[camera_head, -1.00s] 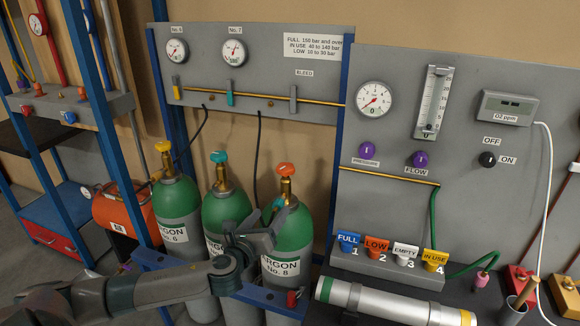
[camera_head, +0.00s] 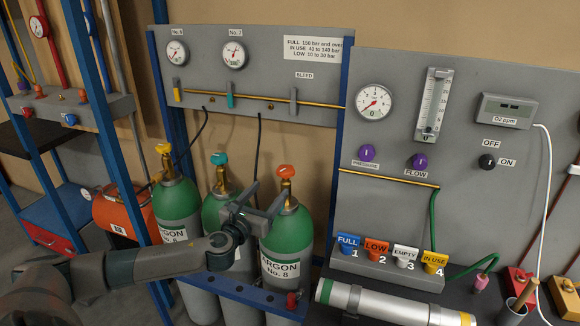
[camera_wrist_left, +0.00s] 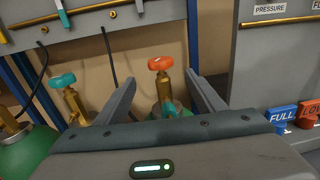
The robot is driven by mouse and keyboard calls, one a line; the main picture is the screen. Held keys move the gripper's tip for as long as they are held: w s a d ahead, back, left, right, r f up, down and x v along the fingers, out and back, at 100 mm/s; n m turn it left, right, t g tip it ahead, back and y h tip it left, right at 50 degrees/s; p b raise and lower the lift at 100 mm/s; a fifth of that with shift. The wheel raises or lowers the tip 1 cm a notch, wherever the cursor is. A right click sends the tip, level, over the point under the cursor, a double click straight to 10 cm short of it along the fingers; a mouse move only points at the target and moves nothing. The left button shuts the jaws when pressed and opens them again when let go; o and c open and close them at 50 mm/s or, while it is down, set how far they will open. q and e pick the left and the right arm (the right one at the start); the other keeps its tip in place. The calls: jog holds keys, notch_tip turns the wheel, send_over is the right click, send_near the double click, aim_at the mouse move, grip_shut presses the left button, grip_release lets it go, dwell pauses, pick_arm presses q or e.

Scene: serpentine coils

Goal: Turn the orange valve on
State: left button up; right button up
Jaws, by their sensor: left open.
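The orange valve (camera_head: 286,171) is a knob on a brass stem atop the green ARGON No. 8 cylinder (camera_head: 288,238). It also shows in the left wrist view (camera_wrist_left: 160,63), beyond my fingers and in line with the gap between them. My left gripper (camera_head: 268,193) is open and empty, in front of the cylinder's shoulder and a little below and left of the knob. The fingers look apart from the knob. The fingers hide a little of the cylinder's upper left. My right gripper is in neither view.
A teal valve (camera_head: 218,158) tops the middle cylinder, left of my gripper. A yellow valve (camera_head: 163,148) tops the No. 6 cylinder. A blue rack post (camera_head: 338,120) rises at the right. The gauge panel (camera_head: 262,50) stands behind, with clear space above the orange valve.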

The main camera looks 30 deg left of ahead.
aim_at(290, 166)
pick_arm(q)
jog(key=w+a+p, duration=0.1)
jog(key=w, duration=0.4)
jog(key=w+p, duration=0.1)
jog(key=w, duration=0.4)
jog(key=w+a+p, duration=0.1)
jog(key=w, duration=0.5)
jog(key=shift+a, duration=0.35)
jog(key=shift+c, duration=0.5)
jog(key=c, duration=1)
